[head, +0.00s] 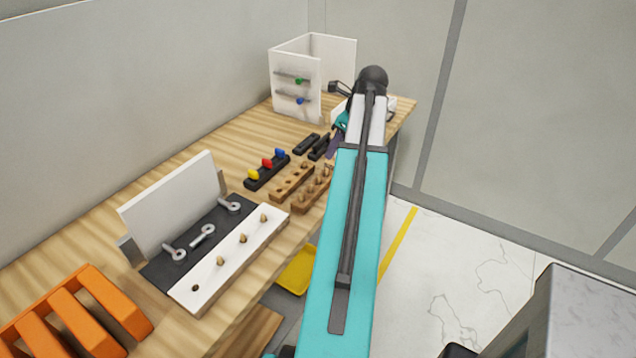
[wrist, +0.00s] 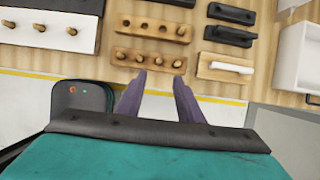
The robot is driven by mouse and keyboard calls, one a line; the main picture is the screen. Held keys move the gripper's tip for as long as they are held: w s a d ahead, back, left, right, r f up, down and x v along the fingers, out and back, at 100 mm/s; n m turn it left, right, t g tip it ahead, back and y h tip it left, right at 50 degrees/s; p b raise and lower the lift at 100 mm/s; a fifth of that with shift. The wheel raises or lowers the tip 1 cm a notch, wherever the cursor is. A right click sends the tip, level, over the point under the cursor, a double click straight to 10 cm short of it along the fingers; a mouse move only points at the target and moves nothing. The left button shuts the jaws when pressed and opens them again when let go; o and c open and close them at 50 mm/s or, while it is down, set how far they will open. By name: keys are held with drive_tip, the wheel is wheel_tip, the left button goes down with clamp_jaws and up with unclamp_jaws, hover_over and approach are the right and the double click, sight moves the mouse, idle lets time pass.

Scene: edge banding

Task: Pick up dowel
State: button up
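My gripper (wrist: 158,82) is open and empty in the wrist view, its two purple fingers pointing at the table edge. Just beyond the fingertips is a wooden rack (wrist: 127,63) holding several dowels (wrist: 159,62). A second wooden rack (wrist: 133,31) behind it has a dowel and holes. To the right, a small wooden block (wrist: 208,66) carries a dowel lying flat (wrist: 232,68). In the head view, a white panel (head: 228,252) holds three light dowels (head: 243,238) and has one empty hole at its near end. My gripper is mostly hidden behind my arm there; a purple finger (head: 333,147) shows.
A black holder with yellow, red and blue knobs (head: 267,165) and black blocks (head: 306,144) stand behind the racks. A white open box (head: 295,95) stands at the far end. An orange slotted rack (head: 75,310) is nearest. A yellow tray (head: 296,272) sits below the table edge.

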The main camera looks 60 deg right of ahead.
drive_tip(key=shift+s+d+f, duration=0.1)
drive_tip(key=shift+f, duration=0.05)
drive_tip(key=p, duration=0.2)
hover_over(319, 177)
drive_tip(key=s, duration=0.3)
wheel_tip(319, 177, down, 8)
drive_tip(key=shift+w+d, duration=0.2)
drive_tip(key=shift+d, duration=0.25)
drive_tip(key=shift+w+a+f+p, duration=0.2)
drive_tip(key=shift+w+f+p, duration=0.15)
drive_tip(key=shift+f+p, duration=0.25)
drive_tip(key=shift+w+a+f+p, duration=0.15)
drive_tip(key=shift+w+f+p, duration=0.2)
drive_tip(key=shift+f+p, duration=0.2)
drive_tip(key=shift+p+x, duration=0.4)
drive_tip(key=shift+x, duration=0.75)
clamp_jaws()
